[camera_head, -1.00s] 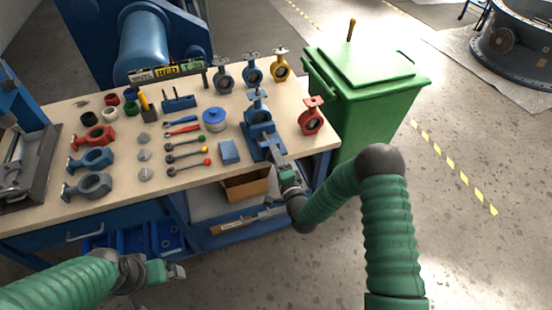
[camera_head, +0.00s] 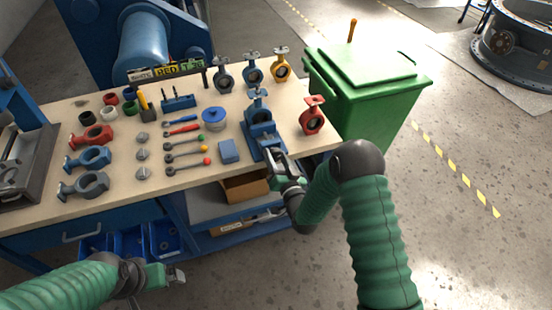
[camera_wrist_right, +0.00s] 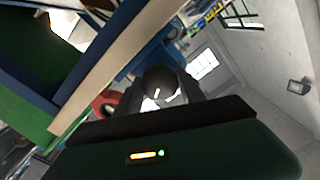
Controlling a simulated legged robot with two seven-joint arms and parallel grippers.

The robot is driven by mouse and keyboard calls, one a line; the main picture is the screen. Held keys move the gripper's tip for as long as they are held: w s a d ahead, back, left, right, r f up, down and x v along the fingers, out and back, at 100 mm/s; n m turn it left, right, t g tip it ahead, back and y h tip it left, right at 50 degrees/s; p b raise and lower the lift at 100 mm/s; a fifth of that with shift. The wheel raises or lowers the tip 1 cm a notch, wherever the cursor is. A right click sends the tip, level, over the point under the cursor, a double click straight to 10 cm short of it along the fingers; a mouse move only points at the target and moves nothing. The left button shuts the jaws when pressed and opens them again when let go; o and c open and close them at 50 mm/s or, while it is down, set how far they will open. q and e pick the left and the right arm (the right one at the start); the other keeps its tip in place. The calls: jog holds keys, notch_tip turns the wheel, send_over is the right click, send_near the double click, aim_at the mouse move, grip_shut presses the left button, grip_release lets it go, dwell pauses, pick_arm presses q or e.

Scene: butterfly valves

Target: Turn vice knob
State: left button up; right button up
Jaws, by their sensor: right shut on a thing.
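The blue vice (camera_head: 262,132) stands at the front right edge of the workbench, with a blue valve body (camera_head: 257,103) in its jaws. My right gripper (camera_head: 277,160) is at the front of the vice, just off the bench edge. In the right wrist view a dark round vice knob (camera_wrist_right: 160,86) sits between the fingers, and the gripper is shut on it. The head view hides most of the knob behind the gripper. My left gripper (camera_head: 176,275) hangs in front of the bench at lower left, away from the vice; its jaw gap is too small to judge.
A red valve (camera_head: 312,116) stands right of the vice and a blue block (camera_head: 229,151) lies left of it. Several levers, rings and valve bodies cover the workbench (camera_head: 215,178). A green bin (camera_head: 368,90) stands at the bench's right end. Floor at right is open.

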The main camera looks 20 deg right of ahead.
jog(key=n, duration=0.2)
jog(key=n+b, duration=0.1)
jog(key=n, duration=0.2)
jog(key=shift+s+a+f+n+b, duration=0.1)
jog(key=shift+s+f+n+b, duration=0.05)
jog(key=shift+f+n+b, duration=0.2)
jog(key=shift+n+b, duration=0.55)
jog(key=shift+n, duration=1.6)
jog(key=o, duration=1.4)
jog(key=shift+r, duration=0.15)
jog(key=shift+c, duration=0.2)
jog(key=shift+r, duration=0.1)
